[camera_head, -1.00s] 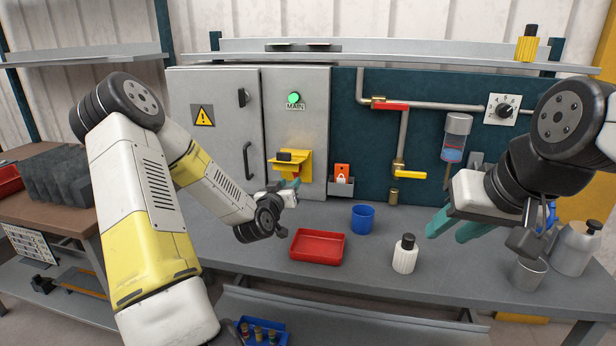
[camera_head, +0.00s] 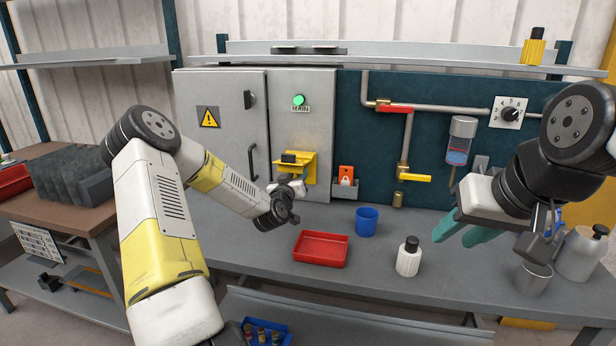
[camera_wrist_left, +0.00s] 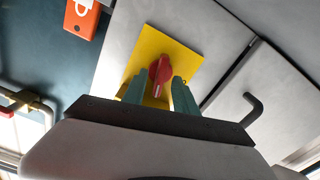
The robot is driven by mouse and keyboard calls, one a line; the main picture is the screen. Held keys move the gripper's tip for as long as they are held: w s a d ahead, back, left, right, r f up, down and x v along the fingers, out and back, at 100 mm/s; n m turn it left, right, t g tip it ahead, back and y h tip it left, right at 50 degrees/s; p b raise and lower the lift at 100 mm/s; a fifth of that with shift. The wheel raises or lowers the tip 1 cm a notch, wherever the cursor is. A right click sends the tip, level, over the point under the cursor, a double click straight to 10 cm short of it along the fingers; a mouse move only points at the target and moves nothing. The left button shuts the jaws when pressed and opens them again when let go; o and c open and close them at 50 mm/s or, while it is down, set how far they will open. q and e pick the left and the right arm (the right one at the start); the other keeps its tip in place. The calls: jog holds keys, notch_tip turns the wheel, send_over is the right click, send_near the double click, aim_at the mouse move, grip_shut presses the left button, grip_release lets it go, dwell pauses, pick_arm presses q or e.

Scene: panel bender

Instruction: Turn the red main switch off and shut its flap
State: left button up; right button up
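The red main switch (camera_wrist_left: 160,70) is a knob on a yellow plate (camera_wrist_left: 168,50) in the left wrist view, its pale mark towards the picture's bottom. In the head view the switch is hidden. The yellow flap (camera_head: 300,158) juts out below the MAIN label, apparently raised, with a black piece on it. My left gripper (camera_wrist_left: 160,92) is open, one green finger on each side of the knob, with narrow gaps visible; contact cannot be told. My right gripper (camera_head: 462,229) is apart at the right, green fingers spread and empty.
A green lamp (camera_head: 298,100) is lit above the MAIN label. An orange padlock piece (camera_head: 346,174) sits right of the switch. A red tray (camera_head: 321,249), blue cup (camera_head: 367,221) and white bottle (camera_head: 408,257) stand on the bench below. A door handle (camera_head: 252,161) is left.

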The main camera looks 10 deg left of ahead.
pick_arm(q)
jog(key=shift+c, duration=0.2)
grip_shut()
jog(key=shift+n, duration=0.4)
jog(key=shift+f+n, duration=0.2)
jog(key=shift+n, duration=6.9)
